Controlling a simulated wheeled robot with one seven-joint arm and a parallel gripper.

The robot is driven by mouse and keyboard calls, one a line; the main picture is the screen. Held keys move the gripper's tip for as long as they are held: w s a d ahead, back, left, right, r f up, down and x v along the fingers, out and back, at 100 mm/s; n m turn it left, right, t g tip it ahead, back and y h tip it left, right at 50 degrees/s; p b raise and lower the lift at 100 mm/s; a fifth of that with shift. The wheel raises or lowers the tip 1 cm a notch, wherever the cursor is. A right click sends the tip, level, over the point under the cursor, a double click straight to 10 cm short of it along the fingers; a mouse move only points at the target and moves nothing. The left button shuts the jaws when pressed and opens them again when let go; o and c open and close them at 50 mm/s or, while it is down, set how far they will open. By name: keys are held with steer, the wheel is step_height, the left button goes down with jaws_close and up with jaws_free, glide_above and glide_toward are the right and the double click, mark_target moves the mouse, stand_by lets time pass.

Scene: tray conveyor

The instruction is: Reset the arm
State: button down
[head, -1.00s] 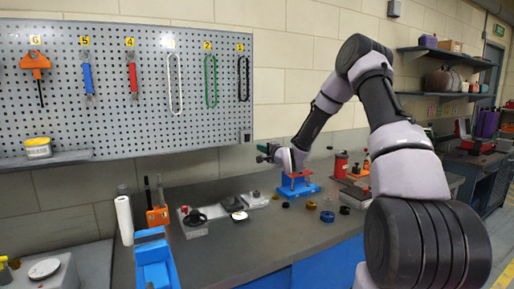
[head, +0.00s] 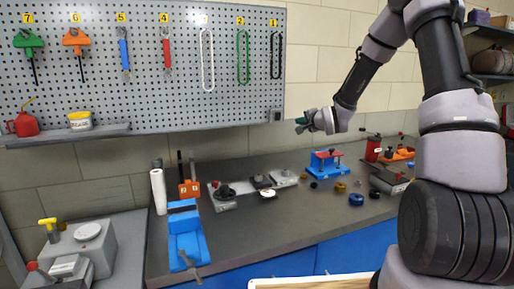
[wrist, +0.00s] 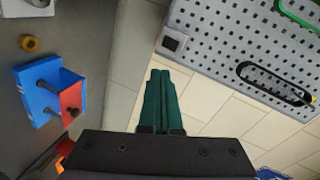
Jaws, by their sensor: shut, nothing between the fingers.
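My gripper (head: 300,125) is raised above the back of the grey workbench (head: 255,222), in front of the bare wall and to the right of the pegboard's lower corner. In the wrist view its green fingers (wrist: 160,100) lie side by side, shut, with nothing between them. The gripper touches nothing. The blue fixture with a red top (head: 326,162) stands on the bench below and right of it; it also shows at the left of the wrist view (wrist: 50,90).
The pegboard (head: 180,105) holds clamps, wrenches and chain loops. A blue vise (head: 185,235), a white roll (head: 158,190) and small metal fixtures stand along the bench. Several rings, one blue (head: 356,199), lie at its right. A pale wooden board edge (head: 312,282) shows at the bottom.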

steer(key=s+d+r+n+g+h, duration=0.2)
steer(key=s+r, duration=0.4)
steer(key=s, duration=0.3)
steer(key=s+d+r+n+g+h, duration=0.2)
steer(key=s+d+r, duration=0.1)
steer(key=s+r, duration=0.4)
steer(key=s+a+r+n+g+y, duration=0.1)
steer(key=s+n+g, duration=0.2)
steer(key=s, duration=2.3)
steer(key=shift+s+a+r+n+g+y, duration=0.15)
steer(key=shift+s+r+n+g+y, duration=0.15)
steer(key=shift+y, duration=0.1)
